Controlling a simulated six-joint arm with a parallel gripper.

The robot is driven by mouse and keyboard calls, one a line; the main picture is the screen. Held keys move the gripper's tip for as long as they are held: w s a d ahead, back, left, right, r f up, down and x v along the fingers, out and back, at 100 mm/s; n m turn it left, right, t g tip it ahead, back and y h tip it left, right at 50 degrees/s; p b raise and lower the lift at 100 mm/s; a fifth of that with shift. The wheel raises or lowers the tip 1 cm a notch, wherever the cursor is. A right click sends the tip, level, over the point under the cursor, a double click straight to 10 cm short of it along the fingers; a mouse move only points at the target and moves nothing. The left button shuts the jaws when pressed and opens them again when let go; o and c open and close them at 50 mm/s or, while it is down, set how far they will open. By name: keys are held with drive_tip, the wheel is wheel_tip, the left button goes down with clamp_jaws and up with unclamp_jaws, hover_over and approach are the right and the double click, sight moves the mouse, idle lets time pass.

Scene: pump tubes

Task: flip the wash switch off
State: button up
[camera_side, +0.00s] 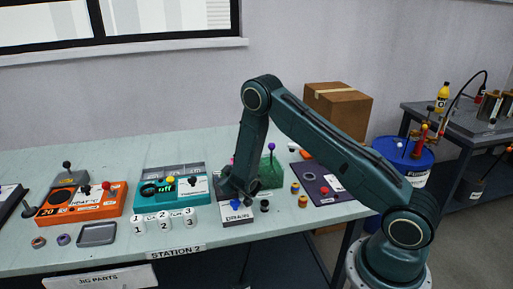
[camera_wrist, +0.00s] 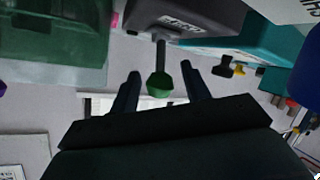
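In the wrist view a lever with a green knob (camera_wrist: 159,86) sticks out from a dark grey box (camera_wrist: 190,22). The box's white label is upside down and too blurred to read, so I cannot tell whether this is the wash switch. My gripper (camera_wrist: 160,74) is open, with one finger on each side of the lever and gaps on both sides. In the side view my gripper (camera_side: 235,190) points down at the bench between the teal box (camera_side: 160,204) and the green bin (camera_side: 270,172), hiding most of the grey box. A "DRAIN" label (camera_side: 238,217) shows in front.
The teal box's display reads "off". An orange heater box (camera_side: 82,203) stands at the left. White numbered cups (camera_side: 163,222) and a grey tray (camera_side: 97,235) sit along the front. A dark purple panel (camera_side: 318,183) and small coloured pieces lie to the right.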

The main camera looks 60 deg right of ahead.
drive_tip(key=shift+s, duration=0.1)
drive_tip(key=v, duration=1.3)
drive_tip(key=shift+s+a+r, duration=0.15)
drive_tip(key=shift+s+a, duration=0.05)
drive_tip(key=shift+a, duration=0.05)
drive_tip(key=shift+d+r, duration=0.1)
drive_tip(key=shift+r, duration=0.05)
idle(0.5)
drive_tip(key=s+d+r+m+g+h, duration=0.1)
drive_tip(key=s+d+r+m+g, duration=0.2)
drive_tip(key=r, duration=0.4)
drive_tip(key=s+d+r+m+g+h, duration=0.2)
drive_tip(key=s+r+m, duration=0.2)
drive_tip(key=r, duration=0.2)
drive_tip(key=s+a+r+n+y, duration=0.3)
drive_tip(key=s+a+r+y, duration=0.1)
drive_tip(key=s+a, duration=0.4)
drive_tip(key=s+a+r+n+g+y, duration=0.1)
drive_tip(key=s+a+r+n+y, duration=0.3)
drive_tip(key=s+a+r, duration=0.3)
drive_tip(key=s+a+y, duration=0.1)
drive_tip(key=s, duration=0.3)
drive_tip(key=shift+s+r+n+g, duration=0.2)
drive_tip(key=shift+s+n+g, duration=0.1)
